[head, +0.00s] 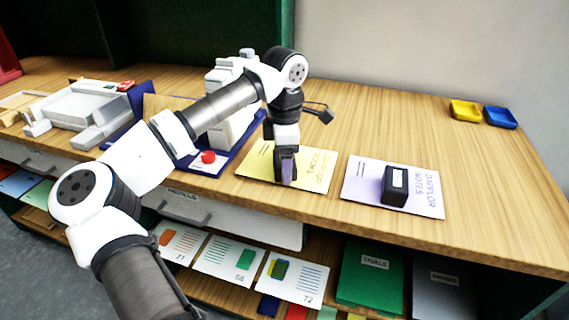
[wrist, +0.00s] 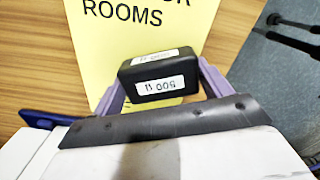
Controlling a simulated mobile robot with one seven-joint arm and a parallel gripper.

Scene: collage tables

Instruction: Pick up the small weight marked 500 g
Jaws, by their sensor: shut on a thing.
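The small black weight (wrist: 150,69) sits between the two purple fingers of my gripper (wrist: 162,86) in the wrist view. Its white label is upside down and appears to begin with 500; the unit is hard to read. In the head view my gripper (head: 287,172) points down over the yellow sheet (head: 318,180), and the weight is hidden behind the fingers there. I cannot tell whether the weight touches the sheet. A second black block (head: 394,197) with a white label lies on the lavender sheet (head: 428,208) to the right.
A blue-based white device (head: 232,130) with a red button (head: 208,157) stands just left of my gripper. A yellow tray (head: 466,111) and a blue tray (head: 500,118) sit at the back right. The tabletop (head: 480,190) right of the lavender sheet is clear.

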